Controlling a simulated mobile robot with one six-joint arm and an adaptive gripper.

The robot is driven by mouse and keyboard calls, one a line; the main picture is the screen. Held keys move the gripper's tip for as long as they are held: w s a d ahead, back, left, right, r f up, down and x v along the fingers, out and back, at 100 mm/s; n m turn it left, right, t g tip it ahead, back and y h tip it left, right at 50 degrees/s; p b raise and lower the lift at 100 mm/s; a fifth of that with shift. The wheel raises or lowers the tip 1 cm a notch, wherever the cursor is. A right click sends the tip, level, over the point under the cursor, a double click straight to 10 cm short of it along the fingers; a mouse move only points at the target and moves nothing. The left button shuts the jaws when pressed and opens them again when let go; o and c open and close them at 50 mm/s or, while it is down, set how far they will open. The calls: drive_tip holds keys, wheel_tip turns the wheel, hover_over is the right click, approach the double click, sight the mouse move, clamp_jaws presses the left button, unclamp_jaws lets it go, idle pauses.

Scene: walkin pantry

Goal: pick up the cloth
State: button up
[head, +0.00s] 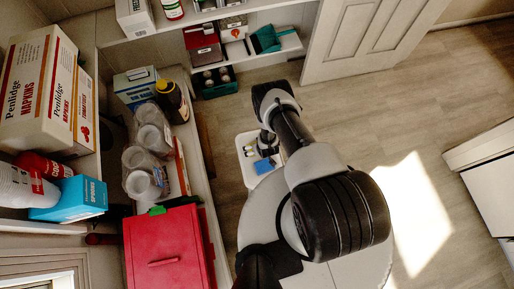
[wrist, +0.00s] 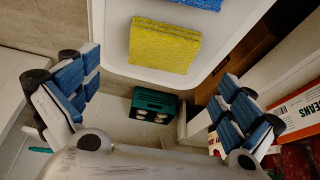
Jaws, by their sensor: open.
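A yellow, rough-textured flat square (wrist: 165,47) lies in a white tray (wrist: 118,50) in the wrist view. A blue piece (wrist: 205,4) of similar texture lies beyond it, cut off by the top edge. I cannot tell for certain which one is the cloth. In the head view the blue piece (head: 264,165) shows in the white tray (head: 247,178), with a smaller yellow patch near it. My gripper (wrist: 155,100) is open and empty, its blue-padded fingers spread wide. In the head view my gripper (head: 266,142) is over the tray, partly hiding it.
A shelf on the left holds clear jars (head: 141,185), a dark bottle (head: 172,101) and a red box (head: 165,250). A dark green crate (head: 215,82) stands beyond the tray. Open floor (head: 400,110) lies to the right.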

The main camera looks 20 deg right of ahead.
drive_tip(key=b+x, duration=0.1)
drive_tip(key=x, duration=0.1)
drive_tip(key=b+x, duration=0.1)
drive_tip(key=x, duration=0.1)
drive_tip(key=b+x, duration=0.1)
drive_tip(key=x, duration=0.1)
drive_tip(key=shift+s+a+f, duration=0.1)
drive_tip(key=shift+s+f, duration=0.05)
drive_tip(key=shift+s, duration=0.1)
drive_tip(key=shift+c, duration=0.4)
drive_tip(key=c, duration=0.9)
